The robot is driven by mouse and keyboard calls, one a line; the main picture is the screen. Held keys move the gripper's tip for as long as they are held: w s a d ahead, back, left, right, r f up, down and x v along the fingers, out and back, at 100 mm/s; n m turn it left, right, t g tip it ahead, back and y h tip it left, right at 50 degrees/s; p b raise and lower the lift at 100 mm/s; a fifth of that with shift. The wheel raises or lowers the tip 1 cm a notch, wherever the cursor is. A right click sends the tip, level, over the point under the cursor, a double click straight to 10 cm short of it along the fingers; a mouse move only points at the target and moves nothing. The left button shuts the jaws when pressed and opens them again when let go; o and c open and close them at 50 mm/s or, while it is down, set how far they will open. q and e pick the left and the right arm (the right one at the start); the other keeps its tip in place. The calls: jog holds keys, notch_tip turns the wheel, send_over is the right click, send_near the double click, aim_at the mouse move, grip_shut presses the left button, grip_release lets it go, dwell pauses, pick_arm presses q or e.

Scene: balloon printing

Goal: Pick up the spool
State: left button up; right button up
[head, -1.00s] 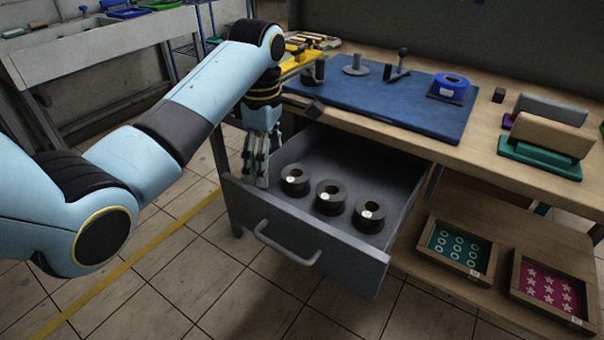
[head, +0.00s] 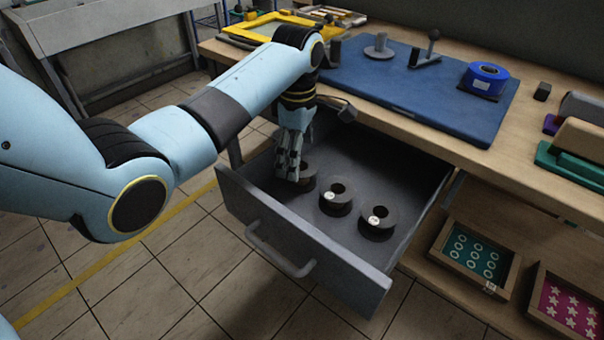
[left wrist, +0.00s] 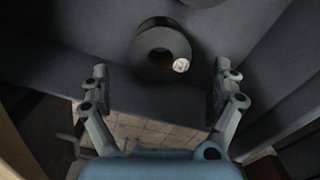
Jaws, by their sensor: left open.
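Three dark spools stand in a row in the open grey drawer. The left spool (head: 307,176) is partly hidden behind my left gripper (head: 288,178) in the head view. The middle spool (head: 336,198) and the right spool (head: 377,222) stand clear of it. My left gripper points down over the drawer's left end. In the left wrist view, its fingers (left wrist: 157,95) are spread wide and empty, with a spool (left wrist: 160,52) ahead, centred between them and beyond the fingertips. That spool has a round hole and a small white label. My right gripper is not in view.
The drawer's front wall (head: 290,240) and handle (head: 280,255) are at the near side. The table above holds a blue mat (head: 400,90), a blue tape roll (head: 484,78) and a yellow frame (head: 265,28). Trays of rings (head: 470,252) and stars (head: 566,305) lie on the lower shelf.

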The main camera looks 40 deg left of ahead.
aim_at(300, 168)
pick_arm(q)
notch_tip(300, 168, down, 5)
jog(key=shift+d+r+b, duration=0.15)
jog(key=shift+r+b, duration=0.05)
jog(key=shift+b, duration=0.25)
jog(key=shift+c, duration=0.4)
jog(key=c, duration=1.2)
